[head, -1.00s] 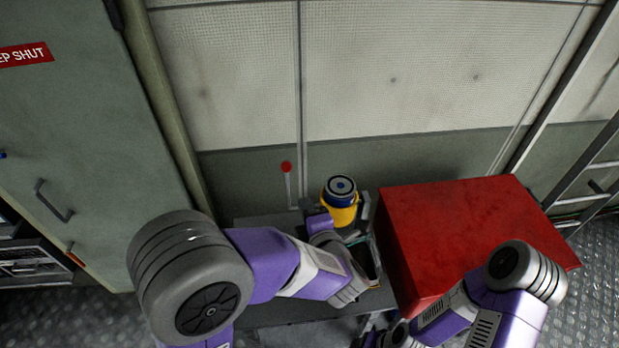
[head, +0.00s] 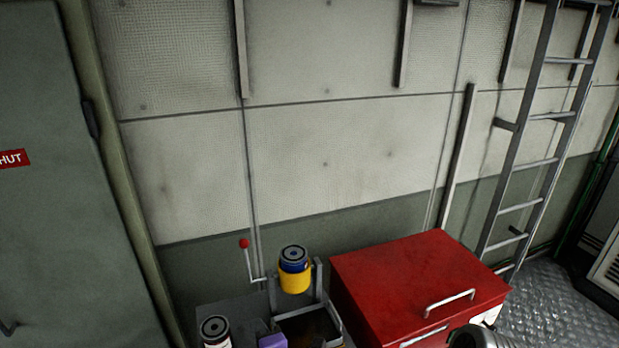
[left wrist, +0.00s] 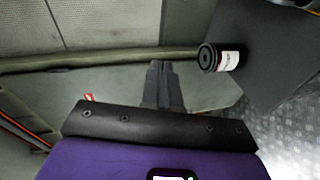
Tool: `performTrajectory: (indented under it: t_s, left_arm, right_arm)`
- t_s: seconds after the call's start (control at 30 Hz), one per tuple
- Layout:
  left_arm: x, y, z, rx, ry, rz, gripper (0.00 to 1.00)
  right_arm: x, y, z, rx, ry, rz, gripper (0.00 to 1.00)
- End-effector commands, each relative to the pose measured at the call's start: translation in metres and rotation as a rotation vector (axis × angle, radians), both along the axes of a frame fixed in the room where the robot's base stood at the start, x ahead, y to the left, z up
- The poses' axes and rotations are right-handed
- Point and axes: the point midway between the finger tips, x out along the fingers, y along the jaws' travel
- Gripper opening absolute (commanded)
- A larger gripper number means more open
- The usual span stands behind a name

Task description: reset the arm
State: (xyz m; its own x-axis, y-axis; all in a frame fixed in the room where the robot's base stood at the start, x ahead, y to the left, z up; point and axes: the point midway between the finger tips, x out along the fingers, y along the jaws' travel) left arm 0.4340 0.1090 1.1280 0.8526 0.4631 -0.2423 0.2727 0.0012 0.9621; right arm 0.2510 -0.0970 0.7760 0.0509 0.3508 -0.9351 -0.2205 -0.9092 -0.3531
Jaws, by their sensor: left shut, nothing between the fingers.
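In the left wrist view my left gripper (left wrist: 161,68) is shut, its dark fingers together with nothing between them. A black filter with a white label (left wrist: 222,60) stands to the right of the fingertips, apart from them; its top also shows at the bottom edge of the head view (head: 215,328). In the head view only a small purple piece of what looks like my left arm or gripper shows, at the bottom edge beside the tray. My right gripper is not in view; a grey part of my right arm shows at the bottom right.
A yellow canister with a blue-and-black top (head: 295,278) sits upright in a grey holder. A dark open tray (head: 308,328) lies in front of it. A red-knobbed lever (head: 245,245) stands left. A red toolbox (head: 415,285) stands right, with a ladder (head: 535,140) behind it.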

Motion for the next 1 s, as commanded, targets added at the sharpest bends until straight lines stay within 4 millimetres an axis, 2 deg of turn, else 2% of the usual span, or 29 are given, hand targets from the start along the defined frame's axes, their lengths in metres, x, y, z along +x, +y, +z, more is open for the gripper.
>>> performTrajectory:
  t_s: [0.27,0.37,0.47,0.5,0.57,0.6,0.7,0.83,0.9,1.0]
  left_arm:
    - [0.019,0.004,-0.075,0.166,0.251,-0.206,0.00]
    - [0.019,0.006,-0.113,0.231,0.375,-0.314,0.00]
    - [0.011,0.009,-0.163,0.297,0.534,-0.465,0.00]
    - [0.003,0.010,-0.187,0.321,0.611,-0.544,0.00]
    - [-0.014,0.011,-0.223,0.349,0.721,-0.675,0.00]
    - [-0.028,0.011,-0.246,0.361,0.790,-0.766,0.00]
    - [-0.067,0.008,-0.291,0.370,0.926,-0.998,0.00]
    - [-0.126,0.000,-0.332,0.347,1.034,-1.300,0.00]
    - [-0.153,-0.005,-0.344,0.330,1.056,-1.440,0.00]
    - [-0.182,-0.011,-0.353,0.308,1.058,-1.593,0.00]
  right_arm:
    - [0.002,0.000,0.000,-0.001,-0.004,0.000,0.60]
    - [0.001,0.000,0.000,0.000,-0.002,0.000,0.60]
    - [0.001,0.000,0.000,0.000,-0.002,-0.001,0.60]
    - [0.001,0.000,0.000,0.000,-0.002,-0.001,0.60]
    - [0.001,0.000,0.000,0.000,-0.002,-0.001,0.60]
    - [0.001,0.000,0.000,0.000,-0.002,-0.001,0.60]
    - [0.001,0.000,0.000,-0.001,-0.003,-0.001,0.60]
    - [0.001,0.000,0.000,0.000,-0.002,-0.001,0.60]
    - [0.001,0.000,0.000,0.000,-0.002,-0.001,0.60]
    - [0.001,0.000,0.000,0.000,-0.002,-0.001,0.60]
